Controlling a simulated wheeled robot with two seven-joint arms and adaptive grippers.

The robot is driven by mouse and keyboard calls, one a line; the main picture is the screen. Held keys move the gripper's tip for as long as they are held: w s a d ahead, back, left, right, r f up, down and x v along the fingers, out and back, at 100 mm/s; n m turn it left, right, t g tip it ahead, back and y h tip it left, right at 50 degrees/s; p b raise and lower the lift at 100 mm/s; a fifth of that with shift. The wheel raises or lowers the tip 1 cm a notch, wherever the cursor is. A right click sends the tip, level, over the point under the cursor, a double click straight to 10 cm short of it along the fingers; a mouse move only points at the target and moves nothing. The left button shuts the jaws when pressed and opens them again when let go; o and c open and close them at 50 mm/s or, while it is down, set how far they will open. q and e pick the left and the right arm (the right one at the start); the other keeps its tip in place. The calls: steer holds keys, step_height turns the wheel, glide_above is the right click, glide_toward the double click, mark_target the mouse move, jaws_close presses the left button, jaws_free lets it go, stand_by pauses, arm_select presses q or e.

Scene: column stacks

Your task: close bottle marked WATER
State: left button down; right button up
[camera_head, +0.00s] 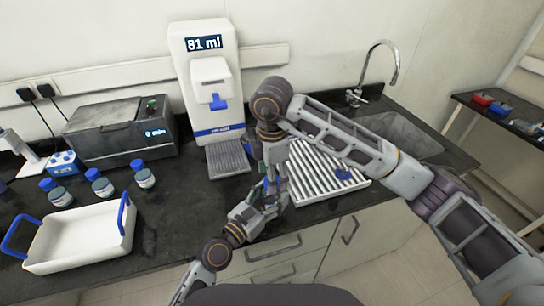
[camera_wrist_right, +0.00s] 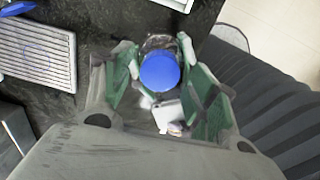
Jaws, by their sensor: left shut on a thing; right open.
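My left gripper (camera_head: 268,207) is shut on a bottle above the counter's front edge. The bottle is mostly hidden by the two grippers, and its marking cannot be read. In the right wrist view a round blue cap (camera_wrist_right: 160,71) shows from above, in line with the held bottle; whether it is screwed tight cannot be told. My right gripper (camera_head: 272,178) points down from above, close over the left one. In its wrist view the open green fingers (camera_wrist_right: 158,84) stand on both sides of the cap, with no clear grip on it.
A white tray (camera_head: 80,238) with blue handles is front left. The dispenser (camera_head: 207,75) reads 81 ml. A sink (camera_head: 405,135) is right.

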steer(key=n, duration=0.2)
steer(key=r+n, duration=0.1)
steer(key=n, duration=0.2)
steer(key=shift+a, duration=0.15)
steer(key=n, duration=0.5)
steer(key=shift+r, duration=0.3)
steer(key=n, duration=0.4)
steer(key=shift+a+r+n, duration=0.1)
steer(key=shift+r+n, duration=0.25)
steer(key=shift+n, duration=0.05)
steer(key=n, duration=0.2)
steer(key=r+n, duration=0.1)
steer(key=n, duration=0.2)
steer(key=shift+n, duration=0.3)
steer(key=n, duration=0.4)
steer(key=shift+r+n, duration=0.35)
steer(key=shift+n, duration=0.05)
steer(key=n, duration=0.4)
steer(key=shift+r+n, duration=0.35)
steer(key=shift+n, duration=0.05)
steer(key=n, duration=0.4)
steer(key=shift+r+n, duration=0.4)
steer(key=n, duration=0.3)
steer(key=r+n, duration=0.1)
steer(key=n, duration=0.1)
steer(key=shift+d, duration=0.25)
